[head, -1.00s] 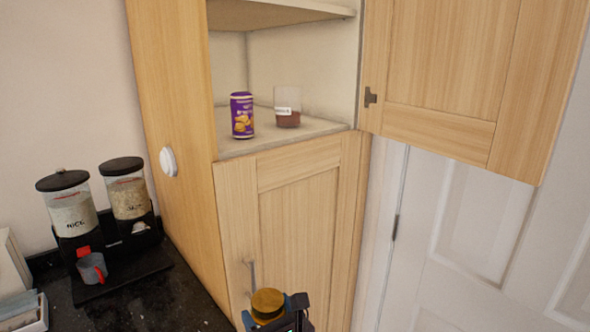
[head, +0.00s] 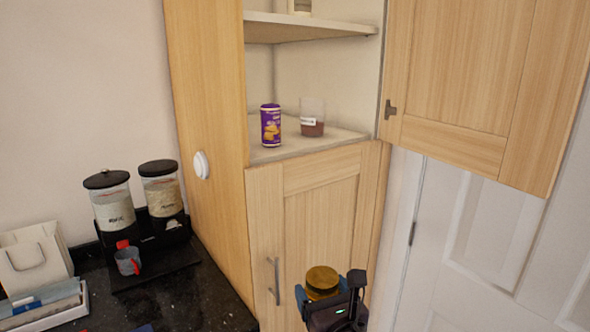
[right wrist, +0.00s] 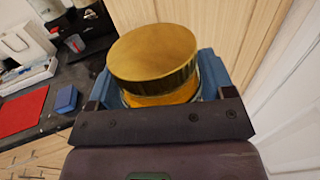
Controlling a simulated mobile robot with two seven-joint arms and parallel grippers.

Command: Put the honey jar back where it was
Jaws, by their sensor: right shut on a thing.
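The honey jar has a gold lid and amber contents. In the head view the honey jar (head: 322,281) is at the bottom, in front of the lower cabinet door. My right gripper (head: 325,297) is shut around it. In the right wrist view the jar (right wrist: 155,62) stands between the blue fingers of the gripper (right wrist: 158,88), lid towards the camera; its lower part is hidden. The open cabinet's shelf (head: 345,137) holds a purple can (head: 270,125) and a clear container with brown contents (head: 312,118). My left gripper is out of view.
The upper cabinet door (head: 475,90) stands open to the right. A dispenser with two containers (head: 110,205) and a grey-red mug (head: 128,261) are on the black counter (head: 205,298) at left. The shelf's front has bare room.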

